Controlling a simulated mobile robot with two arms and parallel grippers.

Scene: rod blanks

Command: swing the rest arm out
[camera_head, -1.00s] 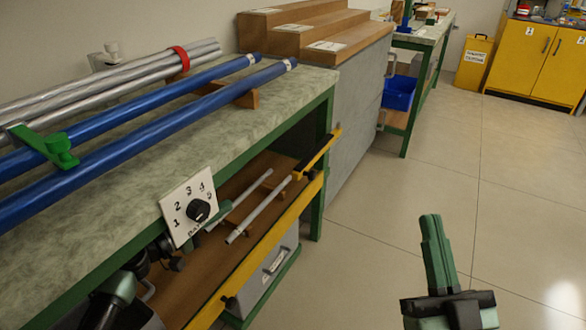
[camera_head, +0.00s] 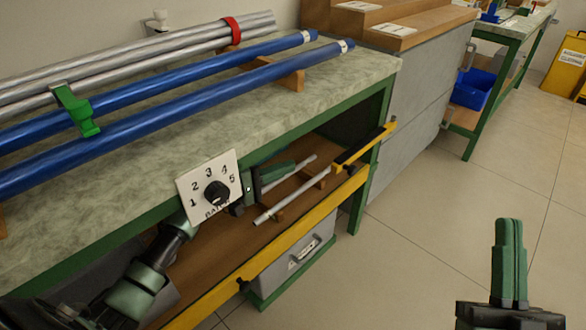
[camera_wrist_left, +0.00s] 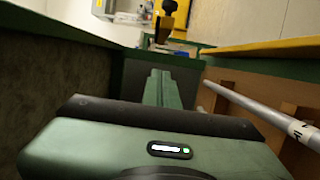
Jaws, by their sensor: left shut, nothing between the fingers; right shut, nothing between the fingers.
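A short yellow bar with black parts (camera_head: 365,146), likely the rest arm, lies along the shelf's front at the right end, by the green post. In the left wrist view a black knob on a yellow piece (camera_wrist_left: 165,22) stands ahead of the fingers; I cannot tell if it is the same part. My left gripper (camera_head: 280,172) is shut and empty inside the shelf opening, partly hidden by the dial plate, left of that bar and apart from it. Its closed fingers show in the left wrist view (camera_wrist_left: 162,90). My right gripper (camera_head: 509,262) is shut and empty over the floor.
A white numbered dial plate (camera_head: 209,188) stands in front of my left forearm. A pale rod (camera_head: 285,194) lies on wooden supports beside my left gripper. A long yellow rail (camera_head: 270,245) edges the shelf. Blue rods (camera_head: 190,107) lie on the bench above.

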